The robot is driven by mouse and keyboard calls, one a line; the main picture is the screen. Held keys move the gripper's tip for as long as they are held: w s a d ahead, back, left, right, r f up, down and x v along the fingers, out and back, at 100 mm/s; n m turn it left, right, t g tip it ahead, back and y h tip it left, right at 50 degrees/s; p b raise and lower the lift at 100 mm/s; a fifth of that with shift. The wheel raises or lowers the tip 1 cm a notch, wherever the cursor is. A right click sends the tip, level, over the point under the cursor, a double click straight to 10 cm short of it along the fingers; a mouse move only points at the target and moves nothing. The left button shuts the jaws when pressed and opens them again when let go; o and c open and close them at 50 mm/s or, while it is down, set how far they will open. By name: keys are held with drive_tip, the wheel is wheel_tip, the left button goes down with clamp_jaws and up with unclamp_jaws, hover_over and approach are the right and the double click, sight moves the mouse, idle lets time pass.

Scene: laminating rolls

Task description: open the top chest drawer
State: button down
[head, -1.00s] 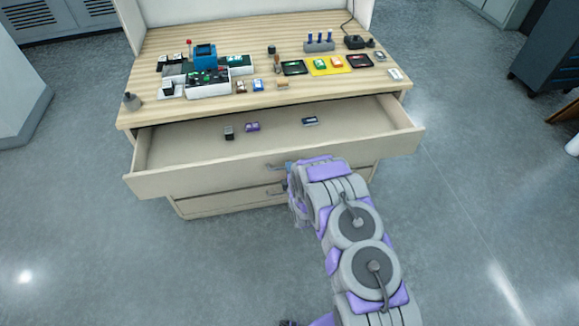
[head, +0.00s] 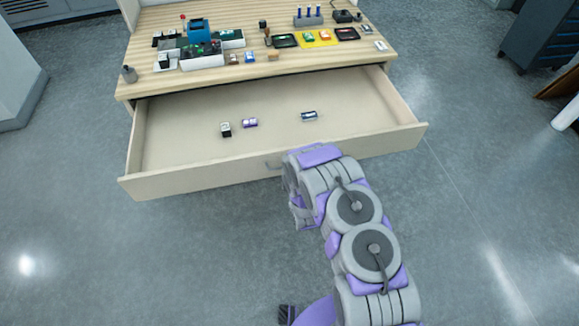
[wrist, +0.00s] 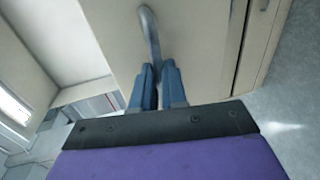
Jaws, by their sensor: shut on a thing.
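The top chest drawer (head: 200,183) is pulled well out from the chest in the head view. Several small items lie on its floor. Its grey curved handle (wrist: 149,35) shows in the wrist view, with its lower end between the blue fingers of my gripper (wrist: 157,75). The fingers are shut on the handle.
A dark cabinet (head: 550,35) stands at the right. The grey floor in front is clear.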

drive_tip(key=shift+s+f, duration=0.35)
drive_tip(key=shift+f, duration=0.1)
drive_tip(key=c, duration=1.5)
unclamp_jaws()
drive_tip(key=shift+o, duration=1.4)
drive_tip(key=shift+r, duration=0.2)
drive_tip(key=shift+o, duration=0.2)
drive_tip(key=shift+r, duration=0.1)
drive_tip(key=p+v, duration=0.3)
drive_tip(key=v, duration=1.4)
drive_tip(key=shift+p, duration=0.4)
